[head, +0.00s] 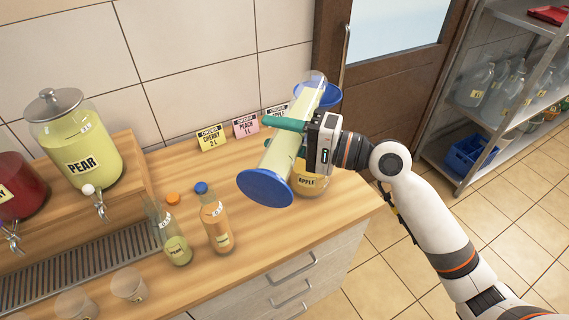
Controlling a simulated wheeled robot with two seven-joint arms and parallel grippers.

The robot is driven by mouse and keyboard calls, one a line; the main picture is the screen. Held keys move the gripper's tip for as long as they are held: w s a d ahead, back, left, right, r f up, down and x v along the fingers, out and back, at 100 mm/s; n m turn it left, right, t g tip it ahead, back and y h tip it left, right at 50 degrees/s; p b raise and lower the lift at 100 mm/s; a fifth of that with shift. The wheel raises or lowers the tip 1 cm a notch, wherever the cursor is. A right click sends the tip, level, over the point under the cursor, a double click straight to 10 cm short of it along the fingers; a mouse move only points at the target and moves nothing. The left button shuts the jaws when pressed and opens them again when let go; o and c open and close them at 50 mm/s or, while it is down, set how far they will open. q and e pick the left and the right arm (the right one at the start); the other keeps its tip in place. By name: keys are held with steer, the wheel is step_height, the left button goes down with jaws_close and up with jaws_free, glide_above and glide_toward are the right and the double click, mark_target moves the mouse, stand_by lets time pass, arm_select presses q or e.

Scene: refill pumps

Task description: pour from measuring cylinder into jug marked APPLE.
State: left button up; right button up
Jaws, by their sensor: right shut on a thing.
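The measuring cylinder (279,158) is clear with pale yellow-green liquid inside. It is tilted, with its wide blue base (265,188) at the lower left and a blue part (327,94) near its upper end. My right gripper (283,137) is shut around the cylinder's middle and holds it above the wooden counter. The jug marked APPLE (308,184) stands on the counter, below and behind the cylinder and gripper. Its label and lower part show; its upper part is largely hidden, so I cannot tell how the cylinder's mouth lies relative to it. My left gripper is not in view.
A PEAR dispenser (75,140) and a red dispenser (18,188) stand at left. Two bottles (214,220) (172,235) and clear cups (129,285) stand on the counter. Order cards (211,137) line the wall. A drip grate (75,265) lies at front left.

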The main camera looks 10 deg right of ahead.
steer(key=shift+r, duration=0.25)
steer(key=shift+r, duration=0.1)
steer(key=shift+r+m+p, duration=0.2)
steer(key=shift+m+p, duration=0.1)
steer(key=shift+p, duration=0.4)
steer(key=shift+r+p, duration=0.35)
steer(key=shift+p, duration=0.2)
steer(key=shift+m, duration=0.3)
steer(key=shift+r+p, duration=0.25)
steer(key=shift+p, duration=0.25)
